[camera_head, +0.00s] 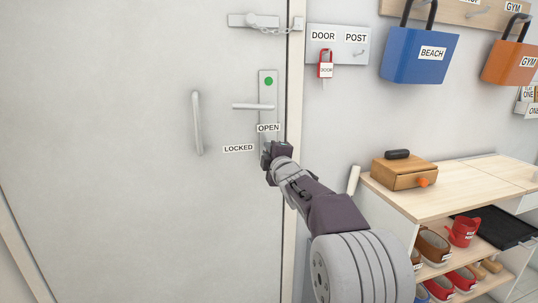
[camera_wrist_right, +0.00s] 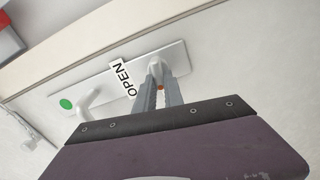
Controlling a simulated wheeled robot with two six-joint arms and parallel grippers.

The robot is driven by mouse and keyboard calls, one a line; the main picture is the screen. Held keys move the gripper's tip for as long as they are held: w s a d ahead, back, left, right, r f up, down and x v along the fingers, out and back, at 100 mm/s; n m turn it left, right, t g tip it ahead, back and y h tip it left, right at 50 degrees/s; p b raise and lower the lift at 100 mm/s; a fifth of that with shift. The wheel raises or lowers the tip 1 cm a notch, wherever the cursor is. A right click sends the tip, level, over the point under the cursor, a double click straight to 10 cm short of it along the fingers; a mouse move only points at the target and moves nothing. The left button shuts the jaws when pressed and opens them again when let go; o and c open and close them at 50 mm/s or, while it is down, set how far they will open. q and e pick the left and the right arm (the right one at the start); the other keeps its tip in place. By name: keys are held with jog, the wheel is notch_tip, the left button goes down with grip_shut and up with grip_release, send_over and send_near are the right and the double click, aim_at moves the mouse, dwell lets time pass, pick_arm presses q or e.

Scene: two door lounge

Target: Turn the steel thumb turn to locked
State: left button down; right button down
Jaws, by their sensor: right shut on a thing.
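The steel thumb turn (camera_wrist_right: 156,68) is on the lower part of the door's lock plate (camera_head: 268,90), beside the OPEN label (camera_head: 268,128). The LOCKED label (camera_head: 238,148) is to its left on the door. My right gripper (camera_head: 270,154) is at the thumb turn and hides it in the head view. In the right wrist view the gripper's two fingers (camera_wrist_right: 160,92) are shut on the thumb turn. A green dot (camera_head: 268,81) shows at the top of the plate. My left gripper is in neither view.
A lever handle (camera_head: 252,106) sits above the thumb turn, and a pull handle (camera_head: 197,123) is to the left. A door chain (camera_head: 262,22) is at the top. A shelf unit (camera_head: 450,190) with a wooden box (camera_head: 403,176) stands at the right.

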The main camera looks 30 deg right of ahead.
jog(key=shift+f, duration=0.1)
dwell(0.3)
jog(key=c, duration=1.4)
grip_release()
jog(key=shift+c, duration=0.2)
jog(key=v, duration=0.9)
jog(key=shift+p, duration=0.35)
